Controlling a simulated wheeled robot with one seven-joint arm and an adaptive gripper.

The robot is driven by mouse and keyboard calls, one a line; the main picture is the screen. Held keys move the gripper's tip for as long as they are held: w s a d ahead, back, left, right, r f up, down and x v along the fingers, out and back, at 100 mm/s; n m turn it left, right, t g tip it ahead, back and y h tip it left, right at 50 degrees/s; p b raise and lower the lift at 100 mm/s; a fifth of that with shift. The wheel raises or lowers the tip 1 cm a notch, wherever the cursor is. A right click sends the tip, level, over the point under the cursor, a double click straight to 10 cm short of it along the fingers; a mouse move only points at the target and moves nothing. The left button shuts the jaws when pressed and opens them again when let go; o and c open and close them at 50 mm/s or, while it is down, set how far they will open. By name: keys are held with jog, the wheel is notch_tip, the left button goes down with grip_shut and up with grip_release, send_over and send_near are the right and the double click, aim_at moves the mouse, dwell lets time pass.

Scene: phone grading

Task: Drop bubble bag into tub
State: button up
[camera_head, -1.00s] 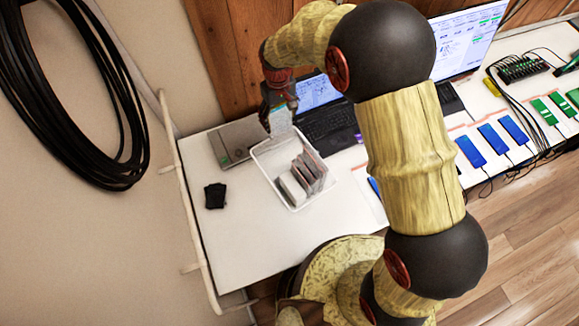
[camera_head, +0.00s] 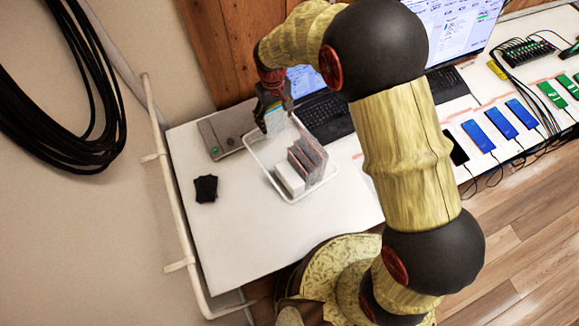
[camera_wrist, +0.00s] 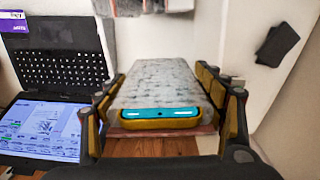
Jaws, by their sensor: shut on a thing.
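The bubble bag (camera_wrist: 165,82) is a pale, textured sleeve with a blue-ended phone showing at its near end. It sits between the fingers of my gripper (camera_wrist: 167,100) in the wrist view. In the head view my gripper (camera_head: 272,108) is shut on the bag (camera_head: 275,120) over the back left part of the tub. The tub (camera_head: 325,184) is a white, open container on the white table. Several upright grey packs and a white block stand in its front right part. Whether the bag touches the tub cannot be told.
A grey flat device (camera_head: 226,130) lies left of the tub, and a crumpled black item (camera_head: 205,188) lies nearer. A laptop (camera_head: 325,115) stands behind right. Phones with cables (camera_head: 500,120) lie on the right. The front of the table is clear.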

aim_at(275, 106)
jog(key=shift+f+b, duration=2.1)
jog(key=shift+f, duration=1.1)
jog(key=o, duration=1.1)
jog(key=shift+o, duration=0.5)
notch_tip(275, 106, up, 12)
